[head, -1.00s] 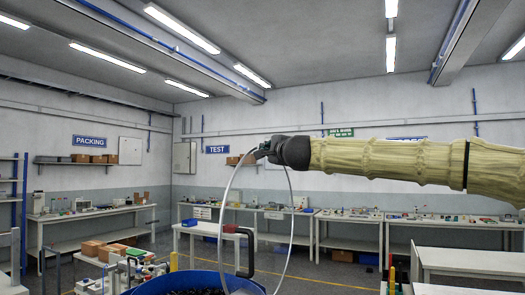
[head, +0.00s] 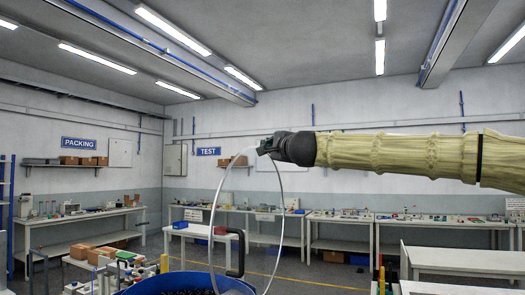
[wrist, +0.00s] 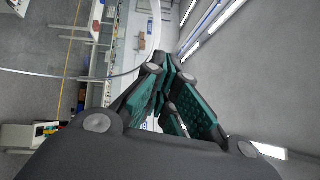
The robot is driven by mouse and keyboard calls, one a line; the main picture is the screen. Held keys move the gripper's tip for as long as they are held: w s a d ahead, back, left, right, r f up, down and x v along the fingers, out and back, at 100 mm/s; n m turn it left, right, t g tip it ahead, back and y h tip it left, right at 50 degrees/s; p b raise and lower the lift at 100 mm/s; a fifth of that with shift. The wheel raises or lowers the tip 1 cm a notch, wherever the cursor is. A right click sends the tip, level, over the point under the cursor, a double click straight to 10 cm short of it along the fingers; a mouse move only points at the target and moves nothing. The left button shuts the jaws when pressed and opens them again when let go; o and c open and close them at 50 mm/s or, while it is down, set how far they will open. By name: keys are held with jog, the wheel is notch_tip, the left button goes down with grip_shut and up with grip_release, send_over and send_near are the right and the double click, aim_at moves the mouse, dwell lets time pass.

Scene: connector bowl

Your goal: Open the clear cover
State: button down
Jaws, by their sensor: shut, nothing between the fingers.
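The clear cover (head: 213,212) stands raised and steeply tilted above the blue bowl (head: 160,279) in the head view; mainly its pale round rim shows. A black handle (head: 240,252) shows on it low down. Dark small pieces lie in the bowl, which the frame's lower edge cuts off. My gripper (head: 266,147) is at the top of the rim in the head view; whether it touches is unclear. In the wrist view my gripper (wrist: 168,80) has its green-padded fingers together with nothing between them, and the thin cover rim (wrist: 60,75) curves past beside the tips.
A bench with boxes (head: 100,256) and small parts stands left of the bowl. Long tables (head: 340,216) line the back wall. A white table (head: 460,262) stands at the right. Open floor (head: 315,272) lies between.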

jog(key=r+b+v, duration=0.1)
jog(key=b+v, duration=0.1)
jog(key=v, duration=0.6)
jog(key=shift+a+b, duration=0.2)
jog(key=shift+b, duration=0.15)
jog(key=shift+s+f, duration=0.1)
jog(key=shift+s, duration=0.05)
